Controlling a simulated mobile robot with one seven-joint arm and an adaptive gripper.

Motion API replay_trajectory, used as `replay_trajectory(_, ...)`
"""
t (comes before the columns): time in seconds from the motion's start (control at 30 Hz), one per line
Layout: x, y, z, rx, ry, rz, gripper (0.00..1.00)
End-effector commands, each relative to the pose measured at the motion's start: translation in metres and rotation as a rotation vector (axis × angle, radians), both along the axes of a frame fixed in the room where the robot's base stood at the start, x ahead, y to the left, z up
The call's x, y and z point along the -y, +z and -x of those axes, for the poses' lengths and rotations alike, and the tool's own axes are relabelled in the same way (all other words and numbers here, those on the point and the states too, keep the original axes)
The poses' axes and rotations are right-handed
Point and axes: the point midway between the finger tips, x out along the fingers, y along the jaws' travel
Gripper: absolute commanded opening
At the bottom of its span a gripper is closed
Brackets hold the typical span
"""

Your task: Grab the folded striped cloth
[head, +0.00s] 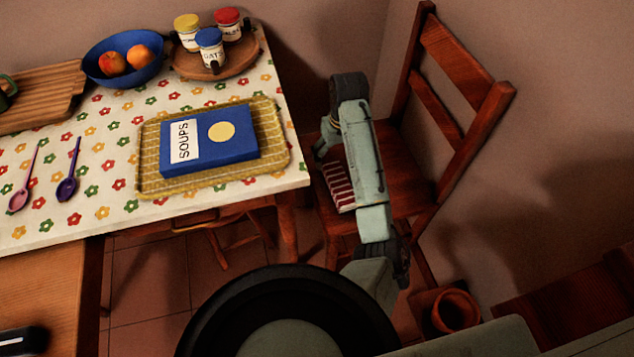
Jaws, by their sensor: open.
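The folded striped cloth (338,187), red and white, lies on the seat of the wooden chair (405,200) to the right of the table. My arm rises in front of the chair and hides the cloth's right side. The upper part of my arm bends over at the top, and a short grey-green piece of it shows behind, just above the cloth. My gripper's fingers are hidden behind my arm, so I cannot see whether they touch the cloth.
The table (105,212) with a flowered cover holds a yellow woven tray (275,150) bearing a blue SOUPS book (240,150), a blue bowl of fruit (95,75), jars on a round board and two spoons. A terracotta pot (455,312) stands at lower right. The chair back rises beside the wall.

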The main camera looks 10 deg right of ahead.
Motion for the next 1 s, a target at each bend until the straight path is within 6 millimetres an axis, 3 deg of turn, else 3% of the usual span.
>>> replay_trajectory(0.03, 0.011, -0.003, 0.003, -0.028, -0.020, 0.031, 0.75)
replay_trajectory(0.13, 0.018, -0.012, 0.006, -0.053, -0.035, 0.059, 0.75)
replay_trajectory(0.37, 0.016, -0.047, 0.006, -0.056, -0.035, 0.056, 0.75)
replay_trajectory(1.0, 0.021, -0.116, 0.010, -0.053, -0.032, 0.057, 0.75)
